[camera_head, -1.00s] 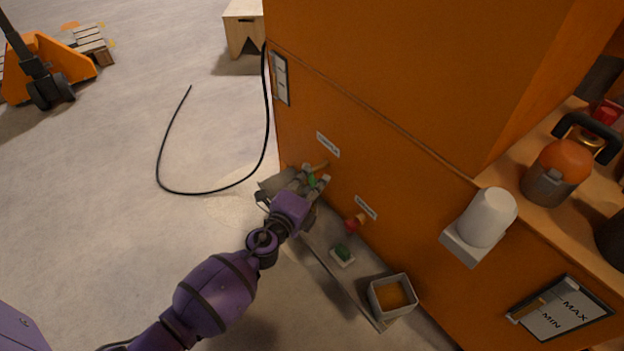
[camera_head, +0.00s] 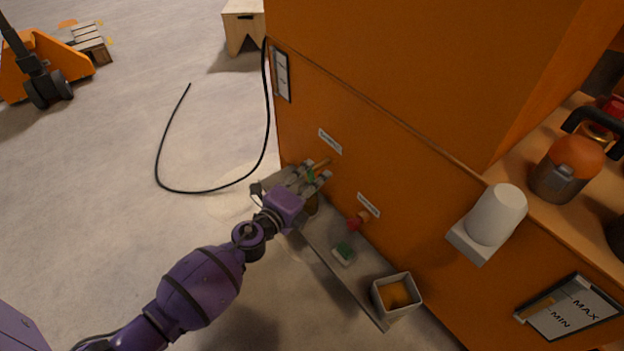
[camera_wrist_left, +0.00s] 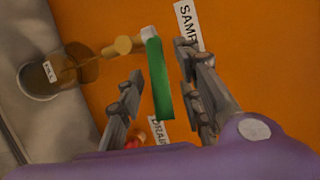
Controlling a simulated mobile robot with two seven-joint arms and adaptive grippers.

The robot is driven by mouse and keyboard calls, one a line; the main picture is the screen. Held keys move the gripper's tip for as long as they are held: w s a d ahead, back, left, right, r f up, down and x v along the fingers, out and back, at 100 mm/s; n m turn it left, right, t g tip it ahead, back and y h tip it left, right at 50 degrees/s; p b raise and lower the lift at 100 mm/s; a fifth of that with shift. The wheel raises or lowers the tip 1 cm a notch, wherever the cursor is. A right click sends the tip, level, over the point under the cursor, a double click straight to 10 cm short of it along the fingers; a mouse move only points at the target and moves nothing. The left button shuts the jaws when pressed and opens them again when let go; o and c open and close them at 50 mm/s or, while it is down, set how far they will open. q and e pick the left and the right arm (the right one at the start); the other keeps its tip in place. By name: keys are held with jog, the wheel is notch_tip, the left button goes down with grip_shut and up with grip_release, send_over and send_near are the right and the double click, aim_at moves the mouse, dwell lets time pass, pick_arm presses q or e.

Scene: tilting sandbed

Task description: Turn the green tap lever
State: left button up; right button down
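The green tap lever (camera_wrist_left: 158,80) hangs from a brass tap (camera_wrist_left: 122,45) on the orange wall, under a label partly reading "SAMP". In the left wrist view the lever lies between the two fingers of my left gripper (camera_wrist_left: 159,62), with visible gaps on both sides. The gripper is open. In the head view my left gripper (camera_head: 318,168) is at the wall, and only a bit of the green lever (camera_head: 310,175) shows between its fingers. My right gripper is not in view.
A red tap (camera_head: 357,221) sits right of the lever, above a grey shelf (camera_head: 328,248). An amber jar (camera_wrist_left: 75,68) stands near the brass tap. A black hose (camera_head: 207,192) lies on open floor.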

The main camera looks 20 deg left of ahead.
pick_arm(q)
jog(key=v, duration=1.2)
